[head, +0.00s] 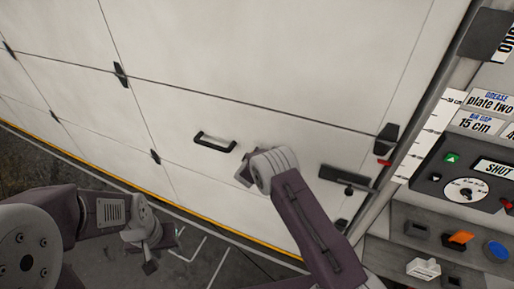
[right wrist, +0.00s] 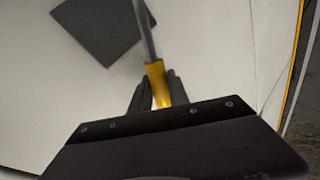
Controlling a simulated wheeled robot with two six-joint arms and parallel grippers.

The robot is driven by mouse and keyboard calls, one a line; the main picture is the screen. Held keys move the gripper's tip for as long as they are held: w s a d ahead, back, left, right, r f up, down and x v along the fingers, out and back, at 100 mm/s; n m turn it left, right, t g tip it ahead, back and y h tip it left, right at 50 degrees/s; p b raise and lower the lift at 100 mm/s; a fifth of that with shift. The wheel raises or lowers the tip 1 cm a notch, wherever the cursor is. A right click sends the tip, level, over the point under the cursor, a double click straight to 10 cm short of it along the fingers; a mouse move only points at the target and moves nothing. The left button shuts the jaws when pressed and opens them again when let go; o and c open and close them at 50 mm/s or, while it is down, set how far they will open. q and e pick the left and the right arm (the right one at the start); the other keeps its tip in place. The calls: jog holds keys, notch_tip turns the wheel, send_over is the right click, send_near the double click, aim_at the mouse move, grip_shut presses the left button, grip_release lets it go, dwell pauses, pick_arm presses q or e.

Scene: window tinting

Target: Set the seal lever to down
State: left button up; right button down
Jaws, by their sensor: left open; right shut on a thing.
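In the right wrist view a lever with a metal rod (right wrist: 146,35) and a yellow grip (right wrist: 157,82) stands out from a dark square plate (right wrist: 98,25) on a pale panel. My right gripper (right wrist: 157,98) is shut around the yellow grip, between its two dark fingers. In the head view my right wrist hides the lever and the fingertips, in front of the white door (head: 270,60). My left gripper (head: 150,262) is open and empty at the lower left, above the floor and well apart from the lever.
A black door handle (head: 214,141) is left of my right wrist; a dark latch bar (head: 345,177) is to its right. A control panel (head: 432,172) with dial and buttons stands far right, above a shelf (head: 395,225) of small items. Open floor (head: 200,262) lies below.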

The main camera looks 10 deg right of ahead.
jog(key=shift+a+f+p, duration=0.1)
jog(key=shift+f+p, duration=0.1)
jog(key=shift+p, duration=0.1)
jog(key=shift+f, duration=0.1)
jog(key=c, duration=1.3)
grip_release()
jog(key=shift+o, duration=0.2)
jog(key=shift+w, duration=0.1)
jog(key=v, duration=0.9)
jog(key=shift+b, duration=0.4)
jog(key=shift+a, duration=0.15)
